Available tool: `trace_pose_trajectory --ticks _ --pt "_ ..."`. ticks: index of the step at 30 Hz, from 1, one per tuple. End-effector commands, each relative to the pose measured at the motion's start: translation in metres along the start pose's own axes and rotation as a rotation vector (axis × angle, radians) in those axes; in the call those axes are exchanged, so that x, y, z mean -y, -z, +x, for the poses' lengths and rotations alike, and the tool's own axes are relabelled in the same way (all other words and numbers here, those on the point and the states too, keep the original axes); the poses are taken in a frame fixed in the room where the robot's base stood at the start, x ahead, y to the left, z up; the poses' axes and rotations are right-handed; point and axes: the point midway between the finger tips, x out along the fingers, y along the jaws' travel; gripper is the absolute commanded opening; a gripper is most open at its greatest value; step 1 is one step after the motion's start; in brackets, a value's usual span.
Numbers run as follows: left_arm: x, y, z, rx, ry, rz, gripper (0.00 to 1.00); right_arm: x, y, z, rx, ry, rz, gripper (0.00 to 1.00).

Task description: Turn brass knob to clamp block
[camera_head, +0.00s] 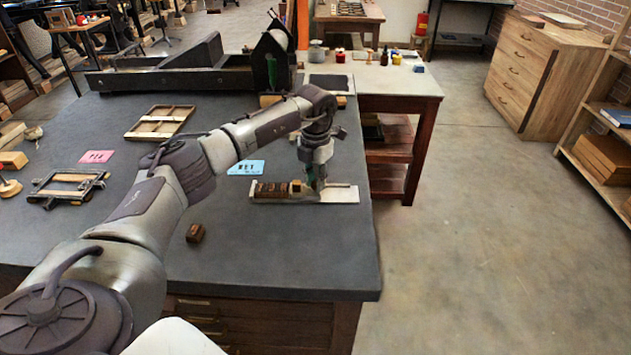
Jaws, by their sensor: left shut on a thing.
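A flat metal clamp tray (342,194) lies on the dark bench top, near its right edge. Brown wooden type blocks (270,190) sit in its left part, with a tan piece (296,187) at their right end. My left gripper (318,184) points down at the tray just right of that piece. It is shut on what seems to be the brass knob, which the fingers hide. I cannot tell how tightly the blocks are clamped. My right gripper is not in view.
A blue card (246,167) and a small loose wooden block (195,232) lie left of the tray. A pink card (97,156), a wooden frame (160,122) and a black-framed device (68,188) lie farther left. A large press (170,78) stands behind.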

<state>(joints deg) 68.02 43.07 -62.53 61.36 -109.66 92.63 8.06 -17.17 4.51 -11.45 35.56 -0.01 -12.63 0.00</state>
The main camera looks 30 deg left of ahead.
Motion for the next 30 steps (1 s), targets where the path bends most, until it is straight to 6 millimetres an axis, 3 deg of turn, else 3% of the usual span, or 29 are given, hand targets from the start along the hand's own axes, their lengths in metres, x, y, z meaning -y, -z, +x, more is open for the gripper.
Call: trace_pose_trajectory --ticks 9,24,25,28,30 --pt "-0.0003 -0.0006 -0.0008 0.003 0.0 0.099 0.0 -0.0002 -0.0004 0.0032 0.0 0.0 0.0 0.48" --pt "-0.0001 -0.0006 -0.001 0.003 0.0 0.114 0.0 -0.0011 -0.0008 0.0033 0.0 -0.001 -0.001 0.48" --pt "-0.0001 -0.0006 -0.001 0.002 0.0 0.114 0.28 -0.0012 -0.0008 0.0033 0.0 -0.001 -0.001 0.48" --pt "-0.0001 -0.0005 -0.0008 0.002 0.0 0.113 0.45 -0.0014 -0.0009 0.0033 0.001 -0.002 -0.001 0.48" --pt "0.0 -0.0004 -0.0007 0.002 0.0 0.113 0.49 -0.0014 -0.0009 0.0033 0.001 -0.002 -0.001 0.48"
